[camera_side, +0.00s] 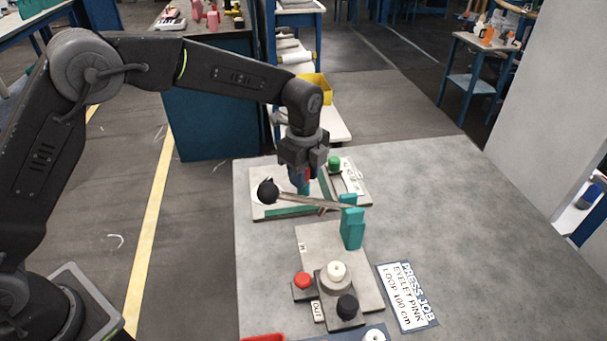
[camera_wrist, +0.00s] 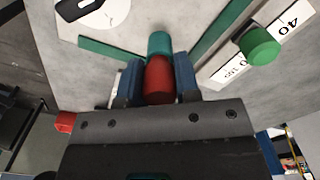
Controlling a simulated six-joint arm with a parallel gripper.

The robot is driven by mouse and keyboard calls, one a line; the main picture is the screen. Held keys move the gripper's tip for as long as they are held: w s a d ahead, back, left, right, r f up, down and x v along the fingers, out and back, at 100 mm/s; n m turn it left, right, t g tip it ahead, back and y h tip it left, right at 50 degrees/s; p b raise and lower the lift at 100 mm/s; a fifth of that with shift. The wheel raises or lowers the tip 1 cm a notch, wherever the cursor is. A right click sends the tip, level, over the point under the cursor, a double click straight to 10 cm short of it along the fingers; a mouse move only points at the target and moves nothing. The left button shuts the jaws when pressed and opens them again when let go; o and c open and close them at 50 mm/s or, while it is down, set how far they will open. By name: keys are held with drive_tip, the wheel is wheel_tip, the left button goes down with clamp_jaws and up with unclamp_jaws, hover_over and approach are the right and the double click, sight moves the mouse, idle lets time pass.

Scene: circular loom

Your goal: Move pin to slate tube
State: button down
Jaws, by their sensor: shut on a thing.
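My gripper (camera_side: 303,182) is at the back left of the grey table, pointing down over a pale board. In the wrist view its blue fingers (camera_wrist: 159,82) are shut on a red cylinder (camera_wrist: 158,80). A teal rounded piece (camera_wrist: 160,43) shows just beyond the red cylinder; I cannot tell whether the two are one part. In the side view the held thing is mostly hidden by the fingers. I cannot tell from its look whether it is the pin. No tube that is clearly slate can be picked out in either view.
A green knob (camera_side: 334,162) stands behind right. A red button (camera_side: 302,280) and white knob (camera_side: 336,271) are in front.

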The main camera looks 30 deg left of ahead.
drive_tip(key=shift+r, duration=0.35)
idle(0.3)
drive_tip(key=shift+r, duration=2.6)
drive_tip(key=w+a+r, duration=0.5)
drive_tip(key=a+r, duration=0.1)
drive_tip(key=a, duration=0.1)
wheel_tip(320, 180, down, 6)
drive_tip(key=shift+w+d+f, duration=0.2)
drive_tip(key=shift+f, duration=0.2)
drive_tip(key=shift+f, duration=0.75)
drive_tip(key=shift+f, duration=0.25)
